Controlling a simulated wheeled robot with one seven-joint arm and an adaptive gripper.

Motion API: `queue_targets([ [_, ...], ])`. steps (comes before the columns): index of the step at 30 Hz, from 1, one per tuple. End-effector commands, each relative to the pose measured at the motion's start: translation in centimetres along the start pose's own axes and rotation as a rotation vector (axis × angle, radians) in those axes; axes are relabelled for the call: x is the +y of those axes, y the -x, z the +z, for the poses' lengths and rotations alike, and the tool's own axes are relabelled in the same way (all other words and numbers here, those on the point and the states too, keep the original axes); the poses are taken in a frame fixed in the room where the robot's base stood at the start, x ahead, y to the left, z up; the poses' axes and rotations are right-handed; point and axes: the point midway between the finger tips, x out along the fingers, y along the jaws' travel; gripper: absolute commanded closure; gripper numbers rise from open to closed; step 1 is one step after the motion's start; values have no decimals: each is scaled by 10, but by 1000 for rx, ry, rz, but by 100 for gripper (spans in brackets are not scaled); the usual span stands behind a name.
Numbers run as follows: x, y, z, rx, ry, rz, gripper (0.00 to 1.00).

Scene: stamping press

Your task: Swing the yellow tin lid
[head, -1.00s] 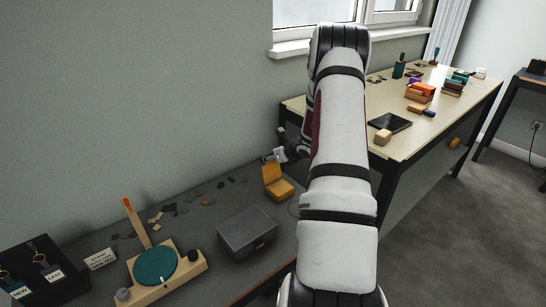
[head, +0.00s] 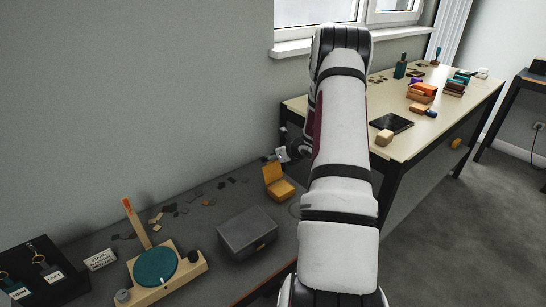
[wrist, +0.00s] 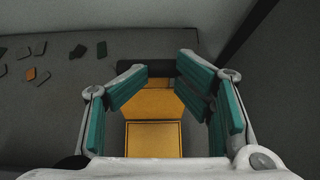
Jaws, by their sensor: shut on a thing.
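The yellow tin (head: 281,189) stands on the dark bench, left of my arm in the head view. Its lid (head: 273,172) is raised, standing up at the back of the tin. In the wrist view the tin's square body (wrist: 153,139) lies below the lid (wrist: 150,102). My gripper (wrist: 162,80) is at the lid's upper part, with its teal-padded fingers on either side, shut on the lid. In the head view my gripper (head: 270,157) is small and partly hidden by my arm, just behind the lid's top edge.
A grey metal box (head: 247,233) sits in front of the tin. Left of it is a wooden base with a teal disc (head: 155,265) and an upright orange-tipped lever. Small dark and tan chips (head: 168,208) lie along the wall. A cream table (head: 420,130) with assorted items stands right.

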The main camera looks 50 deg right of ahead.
Motion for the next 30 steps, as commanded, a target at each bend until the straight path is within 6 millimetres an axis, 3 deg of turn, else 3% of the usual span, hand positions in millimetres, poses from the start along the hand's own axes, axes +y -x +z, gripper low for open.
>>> queue_targets([
  [1,14,-11,2,-6,5,25,71],
  [5,16,-8,0,-4,6,28,65],
  [10,17,3,-7,1,6,31,69],
  [13,16,12,-12,4,5,30,80],
  [14,16,14,-14,5,5,30,85],
  [15,16,16,-15,5,5,29,98],
  [16,15,18,-16,5,4,29,100],
  [24,11,22,-14,1,5,22,100],
  [27,10,22,-13,0,6,20,79],
  [30,10,22,-13,-1,6,20,78],
])
